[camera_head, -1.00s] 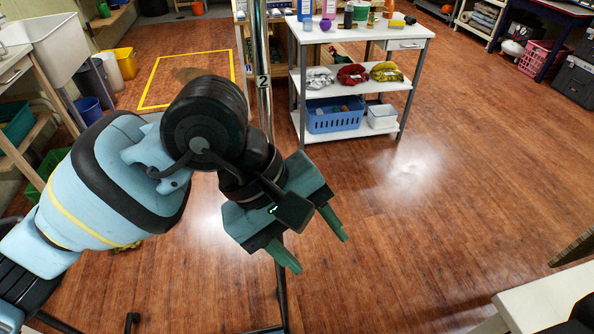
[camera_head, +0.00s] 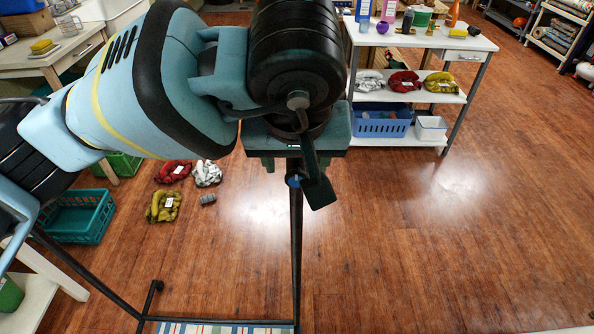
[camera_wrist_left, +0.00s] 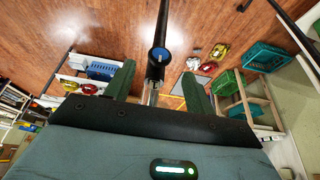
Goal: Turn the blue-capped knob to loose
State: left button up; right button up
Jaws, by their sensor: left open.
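The blue-capped knob (camera_wrist_left: 160,55) sits on a dark collar of an upright pole (camera_wrist_left: 163,18). In the head view only a bit of the blue knob (camera_head: 293,181) shows, just below my left gripper (camera_head: 298,160). The dark pole (camera_head: 297,240) runs down from there to a floor-standing frame. In the left wrist view my left gripper (camera_wrist_left: 158,85) is open, with one green finger on each side of the pole. The knob appears just beyond the fingertips, roughly centred between them. I cannot tell whether anything touches. My right gripper is out of view.
A white shelf cart (camera_head: 455,40) with bottles stands behind, holding a blue basket (camera_head: 380,128). Coloured bundles (camera_head: 162,206) lie on the floor near a teal crate (camera_head: 78,216). The frame's foot bars (camera_head: 220,320) cross the floor in front. Floor to the right is clear.

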aim_at(296, 175)
pick_arm(q)
jog(key=shift+x, duration=2.65)
jog(key=shift+c, duration=0.3)
